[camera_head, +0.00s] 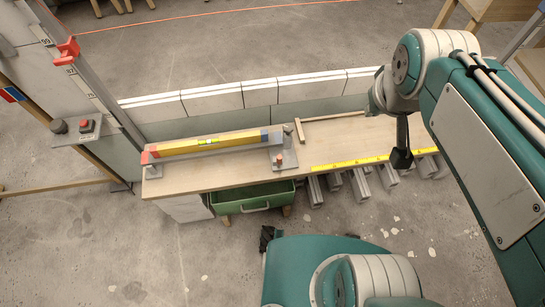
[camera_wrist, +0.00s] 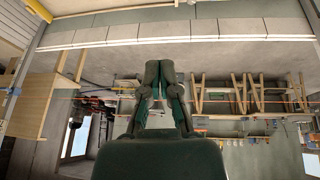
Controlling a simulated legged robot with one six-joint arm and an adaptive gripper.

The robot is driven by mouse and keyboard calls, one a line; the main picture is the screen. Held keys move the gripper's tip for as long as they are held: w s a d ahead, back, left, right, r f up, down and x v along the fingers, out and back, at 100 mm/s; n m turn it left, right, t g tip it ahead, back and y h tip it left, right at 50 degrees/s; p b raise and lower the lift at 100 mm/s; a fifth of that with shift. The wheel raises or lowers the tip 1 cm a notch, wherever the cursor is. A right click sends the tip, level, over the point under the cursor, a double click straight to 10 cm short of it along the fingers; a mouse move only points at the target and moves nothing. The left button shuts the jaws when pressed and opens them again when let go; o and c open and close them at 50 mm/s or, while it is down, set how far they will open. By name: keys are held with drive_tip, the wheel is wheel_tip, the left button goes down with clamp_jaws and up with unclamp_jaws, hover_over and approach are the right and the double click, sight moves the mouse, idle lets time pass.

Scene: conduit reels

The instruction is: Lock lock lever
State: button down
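No part is plainly marked as the lock lever. A small bracket with an upright post and reddish knob (camera_head: 278,160) stands on the wooden bench (camera_head: 225,177), at the right end of a yellow level-like bar (camera_head: 205,143). A red block (camera_head: 148,158) sits at the bar's left end. A red-orange clip (camera_head: 68,49) is on the slanted grey rail at upper left. My gripper (camera_head: 401,158) hangs over the right part of the bench, apart from all of these. In the wrist view my gripper (camera_wrist: 161,72) has its dark fingers together, with nothing seen between them.
A grey box with a red button (camera_head: 86,125) is at left. A green drawer or bin (camera_head: 253,198) is under the bench. Grey bars (camera_head: 360,183) lie under its right side, near a yellow tape strip (camera_head: 345,163). A low block wall (camera_head: 213,98) runs behind.

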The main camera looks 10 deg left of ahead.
drive_tip(key=w+a+f+n+g, duration=0.2)
drive_tip(key=w+a+f+n, duration=0.35)
drive_tip(key=w, duration=0.45)
drive_tip(key=n+h, duration=0.1)
drive_tip(key=n, duration=0.3)
hover_over(279, 161)
drive_tip(key=w+d, duration=0.2)
drive_tip(key=d, duration=0.1)
drive_tip(key=s+a+f+x, duration=0.1)
drive_tip(key=s+x, duration=0.1)
drive_tip(key=x, duration=0.8)
drive_tip(key=s+a+f+n+g+h, duration=0.1)
drive_tip(key=a+f+n, duration=0.2)
drive_tip(key=f, duration=1)
drive_tip(key=a+f+n+g, duration=0.1)
drive_tip(key=a+f+n, duration=0.3)
drive_tip(key=a+f, duration=0.5)
wheel_tip(279, 161, down, 4)
drive_tip(key=shift+s+r+h, duration=0.1)
drive_tip(key=shift+s+h, duration=0.25)
drive_tip(key=shift+h, duration=0.05)
drive_tip(key=shift+a, duration=0.1)
drive_tip(key=d+f, duration=0.6)
drive_tip(key=f, duration=0.3)
drive_tip(key=shift+w+d+f, duration=0.15)
drive_tip(key=shift+w+f, duration=0.1)
drive_tip(key=shift+f, duration=0.1)
